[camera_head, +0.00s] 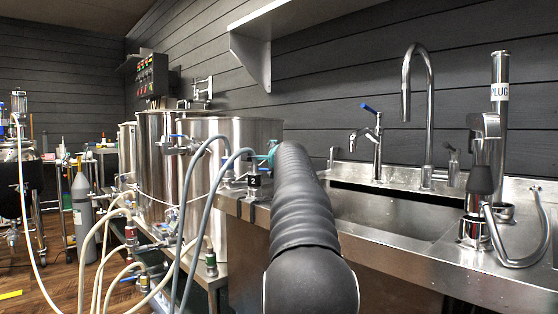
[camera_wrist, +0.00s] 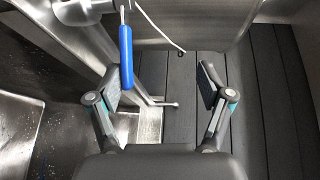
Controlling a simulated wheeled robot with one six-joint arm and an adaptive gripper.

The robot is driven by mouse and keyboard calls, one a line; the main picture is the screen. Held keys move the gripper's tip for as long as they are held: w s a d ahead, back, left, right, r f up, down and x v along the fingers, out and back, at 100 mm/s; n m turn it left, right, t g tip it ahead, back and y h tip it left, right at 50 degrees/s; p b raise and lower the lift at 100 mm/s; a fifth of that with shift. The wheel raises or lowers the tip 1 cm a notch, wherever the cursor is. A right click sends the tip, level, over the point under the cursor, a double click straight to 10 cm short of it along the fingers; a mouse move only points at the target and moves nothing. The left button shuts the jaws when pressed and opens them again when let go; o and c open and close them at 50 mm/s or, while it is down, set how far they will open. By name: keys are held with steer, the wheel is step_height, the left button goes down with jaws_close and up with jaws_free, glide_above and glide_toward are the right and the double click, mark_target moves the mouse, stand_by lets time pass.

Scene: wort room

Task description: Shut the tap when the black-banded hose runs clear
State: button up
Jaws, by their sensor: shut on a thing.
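My gripper (camera_wrist: 159,82) is in the wrist view. A blue tap lever (camera_wrist: 126,57) on a chrome body (camera_wrist: 82,10) lies by its left finger. Grey hoses (camera_head: 186,200) loop down by the steel tanks. I cannot make out a black band or any flow.
The steel sink (camera_head: 385,212) has a tall curved spout (camera_head: 406,85) and a column marked PLUG (camera_head: 500,92) at right. Steel tanks (camera_head: 240,140) and pale hoses (camera_head: 95,240) crowd the left. A shelf (camera_head: 275,20) overhangs the sink.

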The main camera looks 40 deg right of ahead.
steer(key=shift+s+a+r, duration=0.35)
steer(key=shift+s+r, duration=0.05)
steer(key=shift+s, duration=0.35)
steer(key=shift+s+a+r, duration=0.35)
steer(key=shift+s, duration=0.35)
steer(key=shift+s+a+r, duration=0.35)
steer(key=shift+s+r, duration=0.05)
steer(key=shift+s, duration=0.35)
steer(key=shift+c, duration=0.8)
steer(key=shift+s+a+r+h, duration=0.2)
steer(key=shift+s+h, duration=0.1)
steer(key=shift+s, duration=0.25)
steer(key=shift+c, duration=0.8)
steer(key=shift+s+a+f, duration=0.3)
steer(key=shift+s+a, duration=0.3)
steer(key=shift+s, duration=0.3)
steer(key=shift+s+a+f, duration=0.25)
steer(key=shift+s+a, duration=0.35)
steer(key=shift+s, duration=0.3)
